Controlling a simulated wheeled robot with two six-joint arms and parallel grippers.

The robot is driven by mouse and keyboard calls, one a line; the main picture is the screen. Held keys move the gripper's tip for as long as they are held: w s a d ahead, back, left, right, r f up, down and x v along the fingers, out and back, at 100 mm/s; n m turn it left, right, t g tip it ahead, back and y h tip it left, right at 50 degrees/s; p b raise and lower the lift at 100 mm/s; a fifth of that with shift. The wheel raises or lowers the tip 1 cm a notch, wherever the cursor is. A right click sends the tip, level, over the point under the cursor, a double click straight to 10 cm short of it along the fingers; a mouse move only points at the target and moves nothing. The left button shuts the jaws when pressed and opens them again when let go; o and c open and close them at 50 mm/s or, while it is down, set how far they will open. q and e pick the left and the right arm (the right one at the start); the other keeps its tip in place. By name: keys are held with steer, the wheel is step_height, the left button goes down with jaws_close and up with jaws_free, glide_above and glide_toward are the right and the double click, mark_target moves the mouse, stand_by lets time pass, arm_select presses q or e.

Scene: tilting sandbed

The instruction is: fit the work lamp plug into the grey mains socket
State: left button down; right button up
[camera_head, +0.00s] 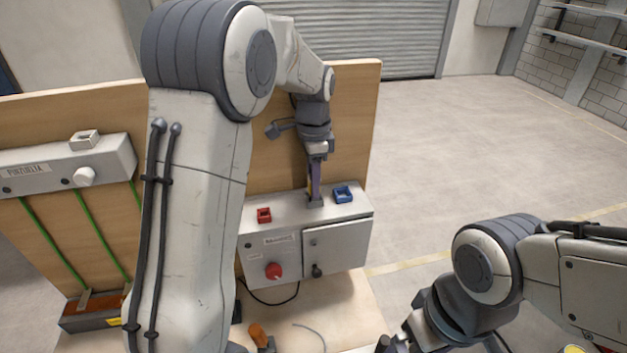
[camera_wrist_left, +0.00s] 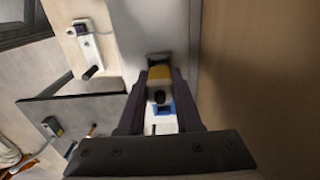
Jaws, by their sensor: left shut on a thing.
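My left gripper (camera_head: 314,188) points down at the top of the grey control box, between the red and blue sockets. It is shut on the work lamp plug, which shows as a yellow and pale body (camera_wrist_left: 159,73) between the fingers in the left wrist view. The grey mains socket (camera_head: 315,203) is directly under the fingertips and partly covered. The plug's tip is at the socket, but I cannot tell whether it is seated. My right gripper (camera_head: 398,345) is at the bottom edge, cut off; its jaws are not clear.
A red socket (camera_head: 264,215) and a blue socket (camera_head: 343,194) flank the grey one on the box (camera_head: 325,245). The box front has a red knob (camera_head: 273,270). A wooden board (camera_head: 355,130) stands behind. An orange-handled tool (camera_head: 259,335) lies on the bench.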

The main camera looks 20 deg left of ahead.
arm_select(q)
steer(key=shift+f+b, duration=0.3)
steer(key=shift+f, duration=0.35)
steer(key=c, duration=0.5)
jaws_free()
steer(key=o, duration=0.5)
steer(key=shift+c, duration=0.2)
steer(key=shift+r, duration=0.1)
step_height(320, 180, up, 8)
steer(key=p, duration=0.7)
